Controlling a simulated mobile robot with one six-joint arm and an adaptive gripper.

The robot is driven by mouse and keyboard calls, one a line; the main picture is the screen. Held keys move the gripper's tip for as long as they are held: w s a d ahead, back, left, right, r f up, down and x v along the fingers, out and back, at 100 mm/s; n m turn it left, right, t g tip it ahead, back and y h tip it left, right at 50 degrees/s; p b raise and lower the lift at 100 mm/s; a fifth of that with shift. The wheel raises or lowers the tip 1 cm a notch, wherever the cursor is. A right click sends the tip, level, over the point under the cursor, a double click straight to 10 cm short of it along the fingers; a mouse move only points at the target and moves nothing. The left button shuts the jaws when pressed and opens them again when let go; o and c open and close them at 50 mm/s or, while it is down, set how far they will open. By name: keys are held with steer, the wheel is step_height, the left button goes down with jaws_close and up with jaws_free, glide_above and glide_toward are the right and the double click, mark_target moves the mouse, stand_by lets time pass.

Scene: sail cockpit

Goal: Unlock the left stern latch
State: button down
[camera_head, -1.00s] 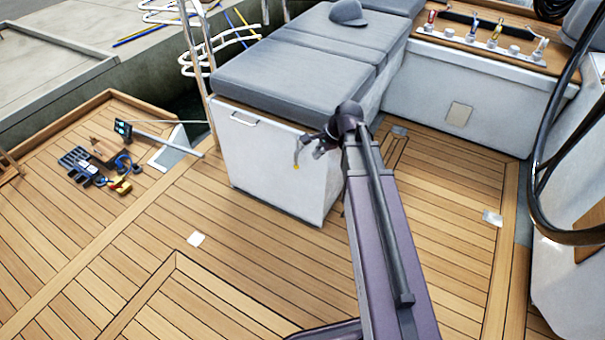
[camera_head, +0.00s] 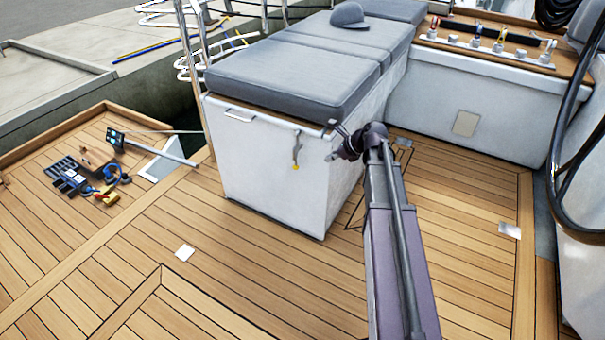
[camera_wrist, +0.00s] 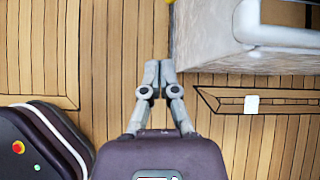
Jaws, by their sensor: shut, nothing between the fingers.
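A small grey lever with a yellow tip (camera_head: 296,152) hangs on the white front of the cushioned bench (camera_head: 262,170), near its upper right corner. It looks like a latch, but I cannot tell for sure that it is the left stern latch. My gripper (camera_head: 333,157) is just right of the lever in the head view, near the bench corner, apart from it in the picture. In the wrist view my gripper (camera_wrist: 159,68) is shut and empty, above the plank deck beside a pale bench edge. The lever is not clearly visible there.
The bench has a metal handle (camera_head: 238,116) at its upper left, and a cap (camera_head: 348,15) lies on its cushions. Tools (camera_head: 85,180) lie on the deck at left. A black hose (camera_head: 560,170) hangs at right. Open deck (camera_head: 240,270) lies in front.

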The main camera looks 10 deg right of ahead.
mark_target(296, 167)
steer(key=shift+w+d+f+m+b, duration=0.3)
steer(key=shift+w+d+f+m, duration=0.05)
steer(key=shift+f+m, duration=0.2)
steer(key=b+x, duration=0.2)
steer(key=x, duration=0.2)
steer(key=w+a+r+b+x, duration=0.1)
steer(key=b+x, duration=0.1)
steer(key=x, duration=0.2)
steer(key=b+x, duration=0.3)
steer(key=shift+w+a, duration=0.75)
steer(key=shift+a, duration=0.1)
